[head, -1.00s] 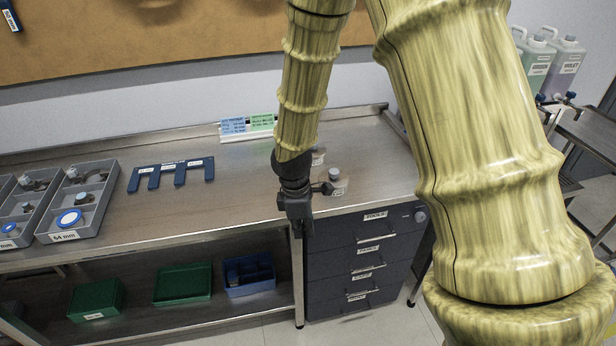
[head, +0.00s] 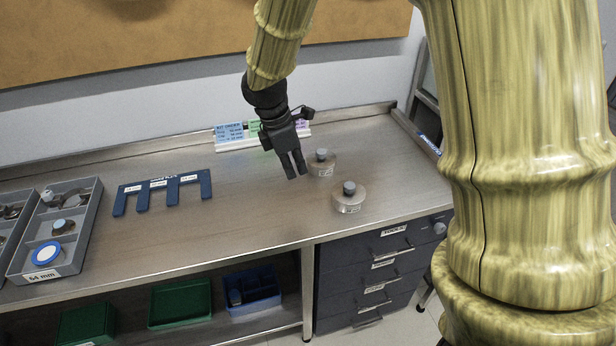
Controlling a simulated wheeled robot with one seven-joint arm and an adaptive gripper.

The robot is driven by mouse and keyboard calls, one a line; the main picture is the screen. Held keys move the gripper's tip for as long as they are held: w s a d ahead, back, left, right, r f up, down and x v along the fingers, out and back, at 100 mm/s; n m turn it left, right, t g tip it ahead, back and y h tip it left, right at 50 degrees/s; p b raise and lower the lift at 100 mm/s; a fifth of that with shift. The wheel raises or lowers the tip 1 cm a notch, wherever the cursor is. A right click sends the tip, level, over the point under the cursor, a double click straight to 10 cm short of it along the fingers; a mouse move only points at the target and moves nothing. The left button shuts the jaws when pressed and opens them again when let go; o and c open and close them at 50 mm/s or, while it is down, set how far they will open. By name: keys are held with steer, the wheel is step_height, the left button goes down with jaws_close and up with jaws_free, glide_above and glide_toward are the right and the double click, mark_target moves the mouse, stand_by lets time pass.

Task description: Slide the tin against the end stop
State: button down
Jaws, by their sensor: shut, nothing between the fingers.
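The farther tin (head: 322,168) is just right of my gripper, and the nearer tin (head: 348,202) is farther right and closer to the front edge. Which one is the task's tin I cannot tell. My gripper (head: 296,174) points down, shut and empty, left of the farther tin; whether it touches that tin is unclear. A raised rail with a blue label (head: 428,145) runs along the bench's right end and looks like the end stop. Clear bench lies between the tins and this rail.
A blue slotted gauge (head: 163,184) lies left of centre. A grey compartment tray (head: 80,250) with small parts sits at the left. Coloured cards (head: 230,134) stand at the back. Drawers (head: 385,265) and bins (head: 180,303) are below.

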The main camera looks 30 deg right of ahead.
mark_target(348, 198)
steer(key=p+x, duration=0.1)
steer(key=x, duration=0.9)
steer(key=shift+s, duration=0.1)
steer(key=d, duration=0.1)
steer(key=s+d+p, duration=0.1)
steer(key=d, duration=0.1)
steer(key=shift+d+r, duration=0.15)
steer(key=shift+d, duration=0.15)
steer(key=shift+w+d+p, duration=0.1)
steer(key=shift+d+p, duration=0.05)
steer(key=shift+p, duration=0.15)
